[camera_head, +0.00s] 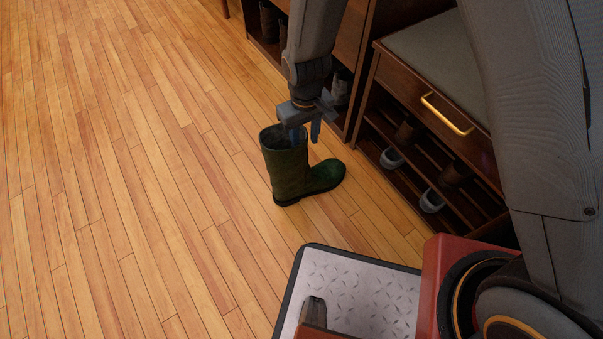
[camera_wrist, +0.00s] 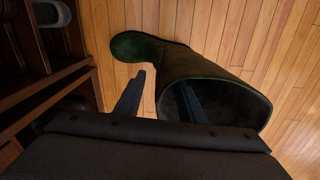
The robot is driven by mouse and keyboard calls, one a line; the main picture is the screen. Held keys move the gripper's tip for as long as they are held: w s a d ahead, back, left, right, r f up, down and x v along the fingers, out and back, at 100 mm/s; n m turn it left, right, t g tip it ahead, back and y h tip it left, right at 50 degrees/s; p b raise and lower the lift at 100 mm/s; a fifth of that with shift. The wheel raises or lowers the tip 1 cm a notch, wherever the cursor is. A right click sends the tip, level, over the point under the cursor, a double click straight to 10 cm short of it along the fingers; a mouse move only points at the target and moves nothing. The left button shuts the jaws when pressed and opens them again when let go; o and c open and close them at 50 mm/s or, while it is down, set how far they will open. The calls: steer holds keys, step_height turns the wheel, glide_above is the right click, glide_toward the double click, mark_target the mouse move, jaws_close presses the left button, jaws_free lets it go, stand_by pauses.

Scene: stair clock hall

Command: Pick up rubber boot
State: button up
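A dark green rubber boot (camera_head: 287,172) stands upright on the wooden floor, its toe pointing right toward the shoe bench in the head view. My gripper (camera_head: 305,132) is at the top of the boot shaft, pointing down, with its fingers apart. In the wrist view, the boot (camera_wrist: 203,70) shows its open top at the right and its toe at the upper left. There, one finger of my gripper (camera_wrist: 160,98) appears inside the boot opening and the other is outside, on the toe side. I cannot tell whether either finger touches the boot wall.
A dark wood shoe bench (camera_head: 374,68) with a grey cushion, a brass-coloured handle (camera_head: 447,114) and shoes on its shelves stands close on the right. Another shoe cabinet (camera_head: 349,35) is behind the arm. The wooden floor (camera_head: 120,150) on the left is clear.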

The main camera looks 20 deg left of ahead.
step_height(320, 180, down, 3)
steer(key=shift+w+f+b, duration=0.15)
steer(key=shift+f+b, duration=0.05)
steer(key=shift+b, duration=0.45)
jaws_close()
steer(key=shift+r, duration=0.1)
stand_by(0.8)
